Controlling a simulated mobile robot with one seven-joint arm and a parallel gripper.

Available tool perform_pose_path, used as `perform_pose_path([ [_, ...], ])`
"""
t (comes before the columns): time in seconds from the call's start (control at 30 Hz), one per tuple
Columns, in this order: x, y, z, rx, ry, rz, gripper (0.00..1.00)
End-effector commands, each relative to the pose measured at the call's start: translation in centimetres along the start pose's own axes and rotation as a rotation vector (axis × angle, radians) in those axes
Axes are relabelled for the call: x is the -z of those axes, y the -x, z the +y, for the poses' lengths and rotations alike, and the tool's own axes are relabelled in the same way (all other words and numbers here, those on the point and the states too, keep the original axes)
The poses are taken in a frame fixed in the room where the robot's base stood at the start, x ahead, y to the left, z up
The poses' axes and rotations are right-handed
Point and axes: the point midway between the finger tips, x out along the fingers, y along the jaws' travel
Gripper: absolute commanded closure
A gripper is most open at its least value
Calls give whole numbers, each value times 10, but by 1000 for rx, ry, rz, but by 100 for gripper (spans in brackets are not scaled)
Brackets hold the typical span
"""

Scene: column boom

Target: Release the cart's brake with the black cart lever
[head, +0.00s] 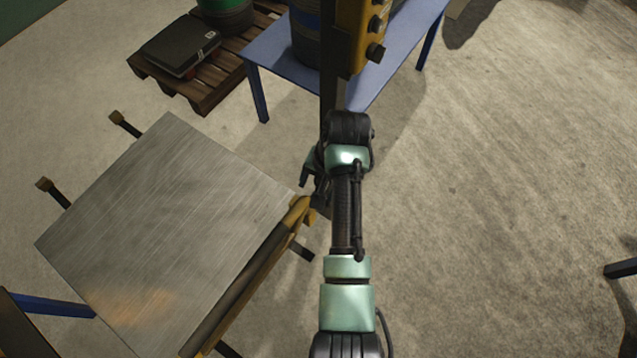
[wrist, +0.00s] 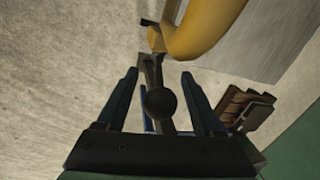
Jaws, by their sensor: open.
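The cart has a flat brushed-metal top (head: 165,225) and a yellow handle rail (head: 268,262) along its right side. The rail (wrist: 205,28) also shows large at the top of the wrist view. The black cart lever (wrist: 160,101) shows its round knob in the wrist view, with its stem running up toward the rail. My gripper (wrist: 160,76) is open, with one finger on each side of the knob in the picture. I see no clear contact. In the head view my gripper (head: 308,178) is small and dark by the rail's far end, and the lever is largely hidden there.
A blue table (head: 285,55) stands behind, with a barrel (head: 305,40) on it. A yellow control box (head: 362,38) hangs above the table. A wooden pallet (head: 215,88) with a black case (head: 180,48) lies at upper left. The floor on the right is mostly clear.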

Motion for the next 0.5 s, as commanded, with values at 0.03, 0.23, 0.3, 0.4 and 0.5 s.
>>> perform_pose_path([
  [0.03, 0, 0, 0, 0, 0, 0, 31],
  [0.23, 0, 0, 0, 0, 0, 0, 57],
  [0.3, 0, 0, 0, 0, 0, 0, 69],
  [0.4, 0, 1, 0, 0, 0, 1, 87],
  [0.5, 0, 1, 0, 0, 0, 1, 100],
])
